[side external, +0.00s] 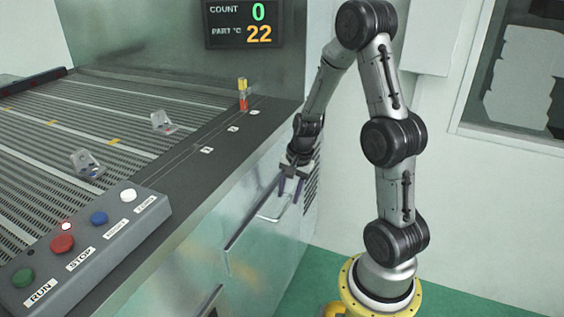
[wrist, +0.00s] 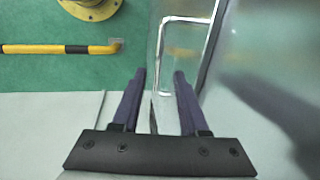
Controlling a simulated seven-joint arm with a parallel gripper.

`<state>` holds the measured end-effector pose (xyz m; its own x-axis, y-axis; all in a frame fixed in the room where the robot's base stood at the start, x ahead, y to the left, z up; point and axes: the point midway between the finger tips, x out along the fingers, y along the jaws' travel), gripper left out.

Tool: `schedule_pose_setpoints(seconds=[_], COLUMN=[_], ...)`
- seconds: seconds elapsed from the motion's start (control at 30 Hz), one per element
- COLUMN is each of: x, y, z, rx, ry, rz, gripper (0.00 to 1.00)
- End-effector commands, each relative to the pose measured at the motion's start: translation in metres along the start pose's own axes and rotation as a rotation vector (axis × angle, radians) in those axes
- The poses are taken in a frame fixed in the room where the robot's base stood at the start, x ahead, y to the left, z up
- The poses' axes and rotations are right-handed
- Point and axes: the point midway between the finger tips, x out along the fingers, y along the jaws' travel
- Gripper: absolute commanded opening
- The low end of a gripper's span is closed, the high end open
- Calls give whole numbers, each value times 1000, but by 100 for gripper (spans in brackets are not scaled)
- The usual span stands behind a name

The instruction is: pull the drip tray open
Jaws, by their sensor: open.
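The drip tray's pale metal handle (side external: 273,213) is a bent bar on the front of the machine cabinet, beside a long dark slot. In the wrist view the handle (wrist: 187,19) shows as a bright U-shaped bar ahead of the fingertips and right of centre. My gripper (side external: 291,194) points down just above the handle in the side view. It is open and empty, with two dark purple fingers apart in the wrist view (wrist: 160,74). I cannot tell whether a finger touches the handle. The tray itself is hidden behind the cabinet front.
The cabinet front (side external: 285,255) stands close beside my gripper. A control box (side external: 85,245) with buttons and a slatted conveyor (side external: 60,130) carrying two castings lie on top. A yellow and black rail (wrist: 60,48) crosses the green floor. The floor before the cabinet is mostly clear.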

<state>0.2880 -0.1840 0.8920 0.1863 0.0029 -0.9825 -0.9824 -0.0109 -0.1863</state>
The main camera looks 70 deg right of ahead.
Motion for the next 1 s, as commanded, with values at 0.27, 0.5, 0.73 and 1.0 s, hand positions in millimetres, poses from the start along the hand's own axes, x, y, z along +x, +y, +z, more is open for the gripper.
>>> schedule_pose_setpoints(seconds=[0.27, 0.5, 0.73, 1.0], x=[-51, -94, -119, -148], y=[0, 0, -16, -28], z=[-1, -1, 21, 59], rx=[0, 1, -83, -220], ry=[5, 5, 18, 51], rz=[-4, -3, -39, -113], gripper=[44, 44, 44, 44])
